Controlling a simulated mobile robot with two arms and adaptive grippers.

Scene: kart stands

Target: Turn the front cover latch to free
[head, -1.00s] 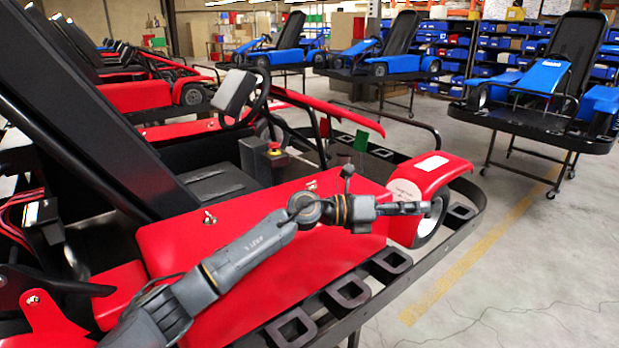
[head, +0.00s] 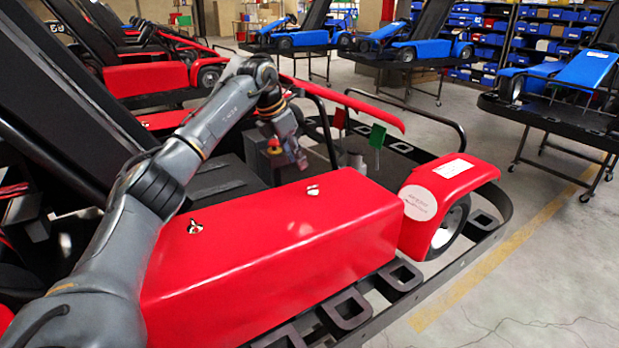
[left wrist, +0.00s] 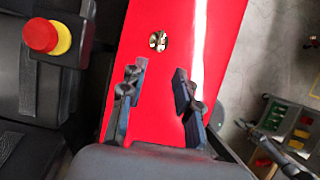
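The kart's long red side cover (head: 270,250) carries two small metal latches on top. The front cover latch (head: 313,190) is the one nearer the front wheel; the rear one (head: 195,227) is nearer my arm. How far either is turned is too small to tell. My left gripper (head: 300,163) hangs, pointing down, above the cover's inner edge, near the front latch and apart from it. In the left wrist view its fingers (left wrist: 158,98) are spread and empty over the red cover. One latch (left wrist: 158,41) shows just beyond the fingertips. My right gripper is not in view.
A red-and-yellow emergency stop button (left wrist: 42,36) stands beside the cover, close to my left gripper. Green (head: 377,136) and red (head: 339,118) tags stand behind the cover. A black tubular bar (head: 410,105) and the red front fender (head: 440,195) lie to the right.

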